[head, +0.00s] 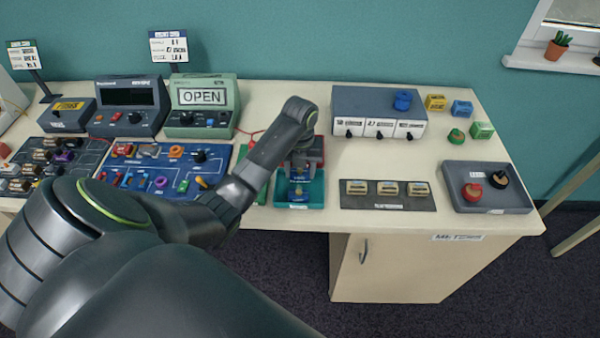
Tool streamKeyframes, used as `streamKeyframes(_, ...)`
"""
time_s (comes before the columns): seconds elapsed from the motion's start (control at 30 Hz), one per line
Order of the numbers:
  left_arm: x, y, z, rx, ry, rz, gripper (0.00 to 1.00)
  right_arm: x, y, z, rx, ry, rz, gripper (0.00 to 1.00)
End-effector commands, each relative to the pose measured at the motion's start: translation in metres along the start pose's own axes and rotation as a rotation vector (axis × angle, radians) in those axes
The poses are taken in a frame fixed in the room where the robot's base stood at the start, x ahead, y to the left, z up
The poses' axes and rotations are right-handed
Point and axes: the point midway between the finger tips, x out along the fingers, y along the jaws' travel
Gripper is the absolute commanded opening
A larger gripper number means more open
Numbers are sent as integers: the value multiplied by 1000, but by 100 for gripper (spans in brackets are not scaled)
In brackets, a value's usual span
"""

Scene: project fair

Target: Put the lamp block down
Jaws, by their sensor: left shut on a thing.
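My left arm reaches across the table from the lower left. My left gripper (299,172) points down over a small teal tray (317,191) near the table's front edge. It is shut on a small block, of which only a little blue and yellow shows below the fingers; I take this to be the lamp block (298,190). The gripper hides most of the block. I cannot tell whether the block touches the tray floor. My right gripper is not in view.
A dark mat with several small blocks (387,205) lies right of the tray. Behind stands a grey-blue box with white labels (380,98). A grey tray (487,205) with red and black knobs is at the right. A blue board (218,158) with parts lies left.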

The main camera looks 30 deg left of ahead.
Motion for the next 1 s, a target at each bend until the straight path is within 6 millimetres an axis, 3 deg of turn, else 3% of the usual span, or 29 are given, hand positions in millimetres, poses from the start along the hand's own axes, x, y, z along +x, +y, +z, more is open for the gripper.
streamKeyframes(0.13, 14, 0, -1, 0, 1, 0, 22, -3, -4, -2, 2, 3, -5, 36)
streamKeyframes(0.47, 17, 0, 0, 0, 0, 0, 22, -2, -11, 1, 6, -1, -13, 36)
streamKeyframes(0.5, 18, 0, 0, 0, 0, 0, 50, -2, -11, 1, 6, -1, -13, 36)
streamKeyframes(0.67, 17, 0, 0, 0, 0, 0, 70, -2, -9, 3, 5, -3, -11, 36)
streamKeyframes(1.0, 13, 0, 0, 0, -2, 0, 70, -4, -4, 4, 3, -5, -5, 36)
